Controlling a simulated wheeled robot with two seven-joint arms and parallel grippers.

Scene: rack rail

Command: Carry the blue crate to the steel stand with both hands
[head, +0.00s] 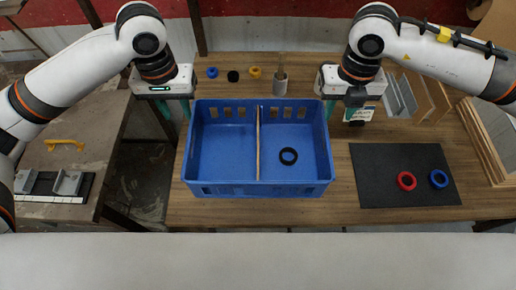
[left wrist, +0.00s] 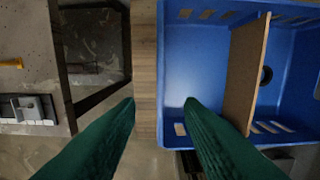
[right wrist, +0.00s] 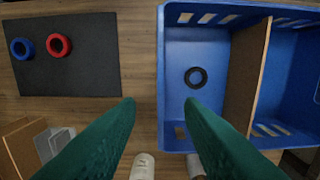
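The blue crate (head: 260,189) sits on the wooden table, with a brown divider (head: 257,145) across its middle and a black ring (head: 288,156) in its right compartment. My left gripper (head: 172,108) is at the crate's left wall, pointing down. In the left wrist view its green fingers (left wrist: 160,102) are apart, one on each side of the wall. My right gripper (head: 343,110) is at the right wall. In the right wrist view its fingers (right wrist: 160,102) are also apart, astride the wall. I cannot identify a steel stand for certain.
A grey bench (head: 60,160) with a yellow handle (head: 65,144) stands at the left, across a floor gap. A black mat (head: 385,165) with red (head: 406,181) and blue (head: 438,179) rings lies at the right. Small rings and a cup (head: 279,85) stand behind the crate.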

